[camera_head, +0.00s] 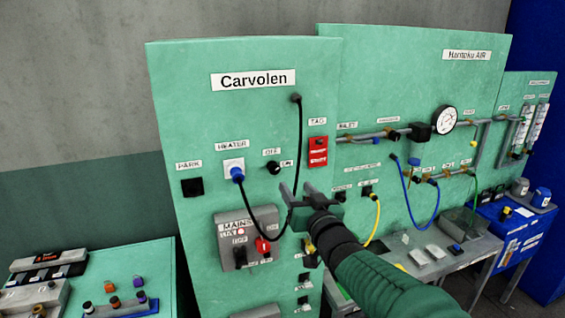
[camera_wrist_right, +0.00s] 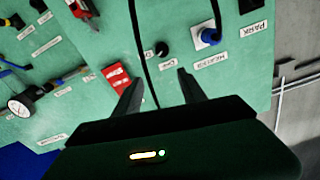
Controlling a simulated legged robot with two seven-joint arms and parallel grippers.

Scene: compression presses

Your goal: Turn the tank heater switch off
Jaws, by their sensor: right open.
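The heater switch is a small black knob (camera_head: 273,167) on the green Carvolen panel (camera_head: 190,110), between an OFF label above and an ON label at its right. The knob (camera_wrist_right: 162,48) also shows in the right wrist view, ahead of the fingertips. Which label it points to is too small to tell. My right gripper (camera_head: 297,190) is open and empty, below and right of the knob in the head view and apart from it. The HEATER socket (camera_head: 234,165) with a blue plug (camera_head: 238,175) is left of the knob. My left gripper is not in view.
A black cable (camera_head: 300,130) loops from the panel's upper right down to the blue plug, passing near my right gripper. A red tag (camera_head: 318,151) is at the right. The MAINS box (camera_head: 228,256) with a red knob (camera_head: 263,246) sits below.

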